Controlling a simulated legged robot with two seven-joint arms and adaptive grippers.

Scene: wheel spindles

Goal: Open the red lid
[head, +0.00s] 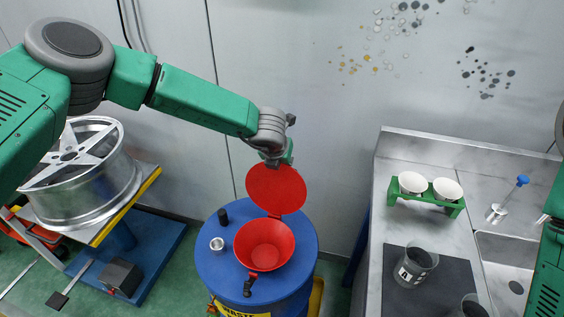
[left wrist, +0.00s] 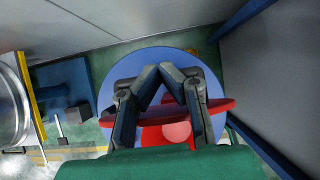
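The red lid (head: 277,188) stands raised, roughly upright, at the back of the red funnel (head: 265,245) on a blue drum (head: 302,225). The funnel's mouth is uncovered. My left gripper reaches down at the lid's top, and its fingers are mostly hidden behind the lid in the head view. In the left wrist view the fingertips of my left gripper (left wrist: 160,70) meet, with nothing visible between them. The lid (left wrist: 222,104) shows there nearly edge-on, partly covered by the fingers; contact is unclear. My right gripper is out of view.
A small metal cup (head: 217,244) and a black cylinder (head: 223,217) stand on the drum's top. A silver wheel (head: 85,185) rests on a stand at left. At right, a counter (head: 385,215) holds a green rack (head: 428,203) with white bowls and dark beakers (head: 414,267).

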